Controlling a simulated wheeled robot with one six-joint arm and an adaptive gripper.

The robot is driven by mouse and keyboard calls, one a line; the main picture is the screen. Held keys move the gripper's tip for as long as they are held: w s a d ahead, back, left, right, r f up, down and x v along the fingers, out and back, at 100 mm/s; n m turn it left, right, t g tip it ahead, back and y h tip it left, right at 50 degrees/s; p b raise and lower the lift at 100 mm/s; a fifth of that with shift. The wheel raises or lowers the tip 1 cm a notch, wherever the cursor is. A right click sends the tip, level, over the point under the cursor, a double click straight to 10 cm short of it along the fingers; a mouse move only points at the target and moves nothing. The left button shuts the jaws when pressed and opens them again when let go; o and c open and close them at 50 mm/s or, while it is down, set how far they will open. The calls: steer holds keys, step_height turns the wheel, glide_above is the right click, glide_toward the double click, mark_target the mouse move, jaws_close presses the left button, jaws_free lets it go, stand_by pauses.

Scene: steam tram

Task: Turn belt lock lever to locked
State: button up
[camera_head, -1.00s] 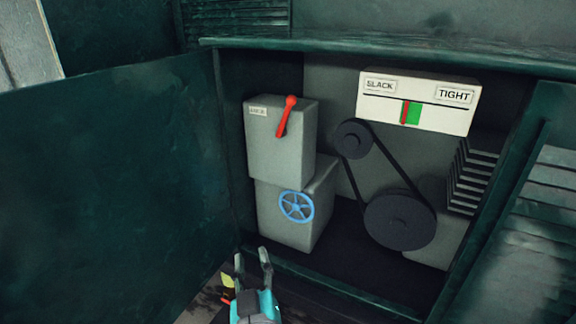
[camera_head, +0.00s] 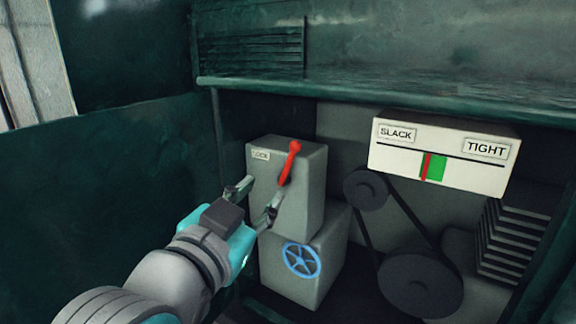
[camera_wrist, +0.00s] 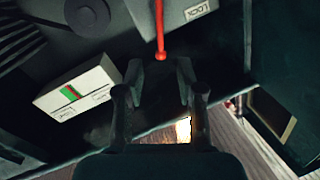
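The red lock lever (camera_head: 290,163) is on the upper grey box (camera_head: 300,205), its knob end pointing up and slightly right. A small label (camera_head: 260,155), hard to read here, is on the box's upper left; in the wrist view a LOCK label (camera_wrist: 197,10) shows. My gripper (camera_head: 252,196) is open and empty in front of the box, left of and below the lever. In the wrist view the lever (camera_wrist: 160,30) hangs down into the picture, its knob just beyond and between the open fingers (camera_wrist: 158,85), with no clear contact.
A blue handwheel (camera_head: 301,260) is on the lower box. A SLACK/TIGHT gauge (camera_head: 440,155) has its red pointer at the left of a green band. Belt pulleys (camera_head: 420,285) stand right. The cabinet's top edge (camera_head: 380,100) overhangs; a dark green panel (camera_head: 100,210) closes the left.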

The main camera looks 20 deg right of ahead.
mark_target(287, 165)
steer(key=x, duration=1)
steer(key=shift+w+d, duration=0.2)
steer(key=shift+w, duration=0.05)
steer(key=shift+c, duration=0.2)
jaws_close()
